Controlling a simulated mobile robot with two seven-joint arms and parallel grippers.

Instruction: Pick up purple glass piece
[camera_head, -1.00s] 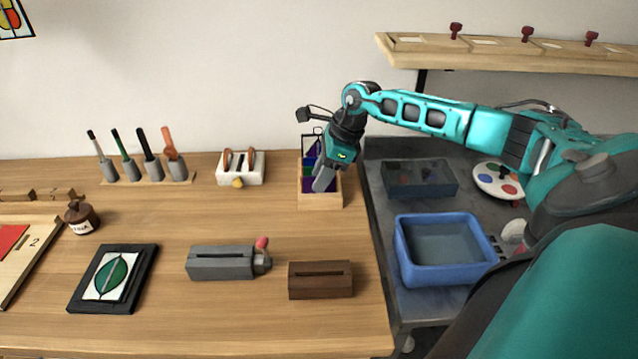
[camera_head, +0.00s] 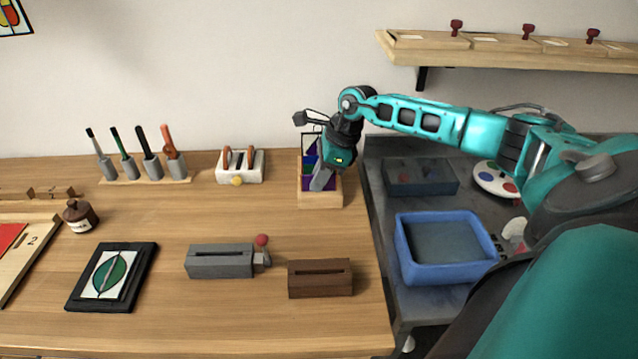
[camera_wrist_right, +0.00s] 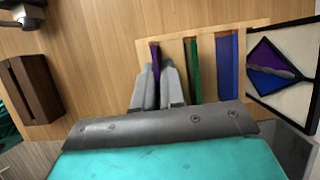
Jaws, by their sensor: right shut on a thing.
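The purple glass piece (camera_wrist_right: 155,60) shows in the right wrist view as a thin upright sheet between the fingers of my right gripper (camera_wrist_right: 156,88). The gripper is shut on it. The piece stands at one end of the wooden glass rack (camera_wrist_right: 175,48), beside a green piece (camera_wrist_right: 194,65) and a blue piece (camera_wrist_right: 227,65). In the head view my right gripper (camera_head: 321,180) reaches down over the rack (camera_head: 322,200) and hides part of the glass. I cannot tell whether the purple piece is clear of its slot. My left gripper is not in view.
A framed purple and blue diamond pattern (camera_wrist_right: 275,68) stands behind the rack. A brown slotted block (camera_head: 320,278) and a grey slotted tool (camera_head: 220,261) lie in front. A blue tub (camera_head: 445,248) is on the grey cart to the right.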

